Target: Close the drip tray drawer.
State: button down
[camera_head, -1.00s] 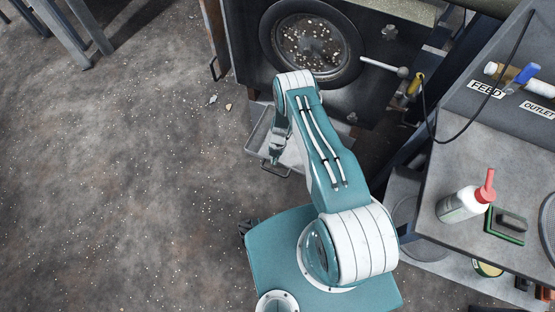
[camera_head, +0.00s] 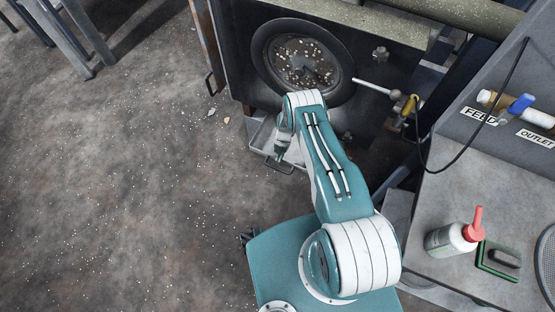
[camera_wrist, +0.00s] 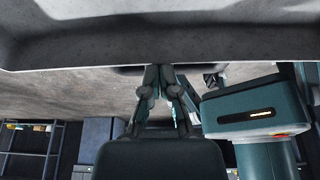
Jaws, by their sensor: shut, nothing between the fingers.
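The drip tray drawer (camera_head: 256,139) is a light grey metal tray that sticks out low from the front of the dark machine, in the head view. Its dark handle loop (camera_head: 285,169) shows at its near side. My gripper (camera_head: 279,156) is shut and empty at the tray's near side, partly covering it. In the wrist view the tray's pale wall (camera_wrist: 200,45) spans the top, and my gripper's fingertips (camera_wrist: 166,70) meet close below its edge. Whether they touch it I cannot tell. My arm hides the tray's right part.
The machine's round port (camera_head: 303,62) holds pale grains above the tray. A lever (camera_head: 372,87) juts out right of it. A grey bench (camera_head: 440,205) with a red-topped bottle (camera_head: 455,239) stands at right. The floor at left is open, with scattered grains.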

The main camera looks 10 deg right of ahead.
notch_tip(320, 180, up, 10)
jog(key=shift+a, duration=0.15)
dwell(0.5)
